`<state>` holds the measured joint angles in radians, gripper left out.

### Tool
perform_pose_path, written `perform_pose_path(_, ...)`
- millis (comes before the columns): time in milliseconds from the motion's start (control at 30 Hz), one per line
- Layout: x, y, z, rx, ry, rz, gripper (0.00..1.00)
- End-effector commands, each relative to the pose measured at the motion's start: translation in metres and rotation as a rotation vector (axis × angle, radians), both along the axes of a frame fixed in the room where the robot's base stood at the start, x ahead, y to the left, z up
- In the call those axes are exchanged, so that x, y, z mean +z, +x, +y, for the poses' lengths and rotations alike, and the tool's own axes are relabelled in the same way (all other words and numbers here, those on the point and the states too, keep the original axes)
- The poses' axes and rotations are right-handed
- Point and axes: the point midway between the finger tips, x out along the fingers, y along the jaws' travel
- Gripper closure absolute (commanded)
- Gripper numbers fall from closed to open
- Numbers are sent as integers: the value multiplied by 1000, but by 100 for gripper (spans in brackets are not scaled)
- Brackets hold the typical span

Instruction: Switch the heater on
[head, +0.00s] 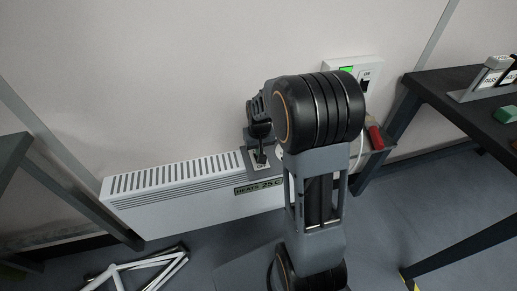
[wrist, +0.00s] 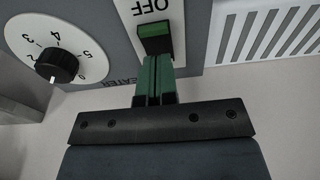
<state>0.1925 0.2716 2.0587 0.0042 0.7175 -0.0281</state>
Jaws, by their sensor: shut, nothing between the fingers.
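The white heater (head: 150,208) is low on the wall in the head view, with a label (head: 258,187) on its front. A grey control panel (wrist: 205,12) with a white OFF plate (wrist: 126,8) fills the top of the wrist view. On the plate is a dark rocker switch (wrist: 154,29) with a green face. A round numbered dial (wrist: 62,66) is to its left. My gripper (wrist: 155,62) is shut and empty, its green fingertips right at the switch's edge. I cannot tell whether they touch it. In the head view my arm hides part of the panel.
A wall box (head: 369,72) with a green light and a switch is at upper right. A dark bench (head: 455,100) stands on the right, with a red-handled item (head: 375,134) near its leg. A white frame (head: 140,272) lies on the floor at lower left.

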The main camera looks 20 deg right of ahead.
Motion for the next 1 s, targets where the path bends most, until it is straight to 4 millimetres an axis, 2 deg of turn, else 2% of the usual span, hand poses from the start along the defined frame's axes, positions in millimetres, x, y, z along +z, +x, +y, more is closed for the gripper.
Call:
perform_pose_path(33,12,1,0,0,0,-1,100)
perform_pose_path(200,44,3,0,1,0,0,100)
perform_pose_path(600,111,14,-1,3,-1,-2,100)
perform_pose_path(800,128,16,-2,3,0,-1,100)
perform_pose_path(1000,132,17,-2,2,0,0,100)
